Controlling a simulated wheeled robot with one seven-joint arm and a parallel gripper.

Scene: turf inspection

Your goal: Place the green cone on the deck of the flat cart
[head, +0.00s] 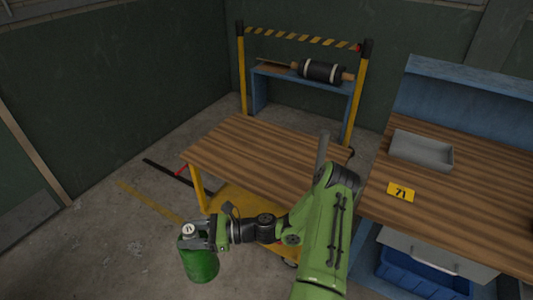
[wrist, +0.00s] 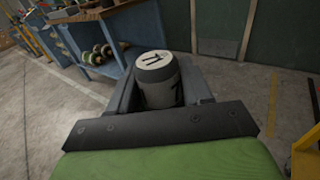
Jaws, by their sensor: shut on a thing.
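The green cone (head: 199,264) looks like a rounded green body with a pale cap. My gripper (head: 203,236) is shut around its cap end and holds it upright at the lower left of the head view. In the wrist view the cone's pale top (wrist: 155,67) with a black mark shows between the jaws; its green body is hidden there. A low yellow platform (head: 233,203) with a wheel, which looks like the flat cart, lies right of the cone, partly hidden by the wooden tabletop and my arm. The cone is apart from it.
A wooden tabletop (head: 245,150) on yellow legs overhangs the yellow platform. A blue bench (head: 465,195) with a grey tray (head: 421,150) stands at right, above a blue bin (head: 415,280). Concrete floor (head: 110,235) at left is mostly clear.

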